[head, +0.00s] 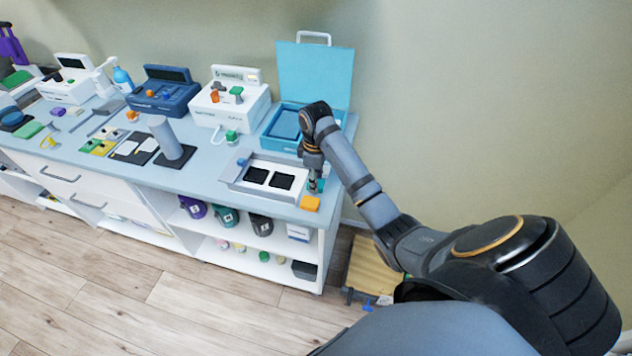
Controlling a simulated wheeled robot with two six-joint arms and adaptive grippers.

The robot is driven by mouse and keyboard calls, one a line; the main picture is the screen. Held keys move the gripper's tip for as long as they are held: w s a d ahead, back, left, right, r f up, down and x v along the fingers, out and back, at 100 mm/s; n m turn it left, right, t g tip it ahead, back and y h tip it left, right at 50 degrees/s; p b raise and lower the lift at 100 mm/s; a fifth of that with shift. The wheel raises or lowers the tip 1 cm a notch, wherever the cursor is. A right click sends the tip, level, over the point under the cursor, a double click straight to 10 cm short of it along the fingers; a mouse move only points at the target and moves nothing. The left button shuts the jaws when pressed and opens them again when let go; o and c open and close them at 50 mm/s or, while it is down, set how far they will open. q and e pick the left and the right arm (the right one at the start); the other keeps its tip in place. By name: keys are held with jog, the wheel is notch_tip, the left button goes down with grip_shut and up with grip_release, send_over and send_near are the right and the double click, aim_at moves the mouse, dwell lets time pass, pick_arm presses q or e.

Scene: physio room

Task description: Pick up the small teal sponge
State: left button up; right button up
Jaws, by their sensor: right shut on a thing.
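My right gripper (314,184) points down at the right end of the counter, beside the grey tray. It is shut on the small teal sponge (320,187), of which only a little shows around the fingertips. I cannot tell whether the sponge still touches the counter. My left gripper is not in view.
The grey tray (232,181) with two black pads is just left of my right gripper. An open teal case (315,75) stands behind. Devices and small items fill the counter (205,170) further left.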

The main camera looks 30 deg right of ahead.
notch_tip(320, 180, up, 3)
jog(key=shift+r+p, duration=0.1)
jog(key=shift+p, duration=0.5)
jog(key=s+a+r+p, duration=0.9)
jog(key=a+p, duration=0.1)
jog(key=p, duration=0.4)
jog(key=shift+s+p, duration=0.3)
jog(key=shift+s, duration=0.1)
